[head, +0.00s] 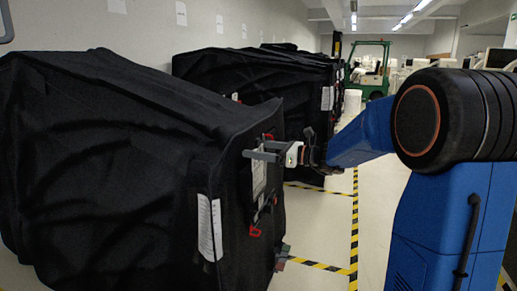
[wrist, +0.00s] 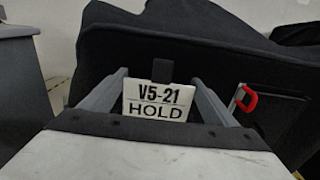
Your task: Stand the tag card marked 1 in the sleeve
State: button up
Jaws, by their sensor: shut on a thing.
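In the head view my gripper (head: 268,156) is at the end face of the near black-covered cart (head: 110,160); the card cannot be made out there. A dark framed panel with a red clip (wrist: 246,98) lies right of the card in the wrist view; I cannot tell whether it is the sleeve.
A white printed sheet (head: 210,228) hangs on the near cart's cover. A second covered cart (head: 265,80) stands behind. Yellow-black floor tape (head: 354,230) runs along the aisle, which looks clear. A green forklift (head: 370,70) is far back.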

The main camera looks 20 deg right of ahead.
jog(key=shift+f, duration=0.65)
jog(key=o, duration=1.3)
jog(key=shift+d, duration=0.1)
jog(key=v, duration=1.7)
jog(key=shift+s, duration=0.15)
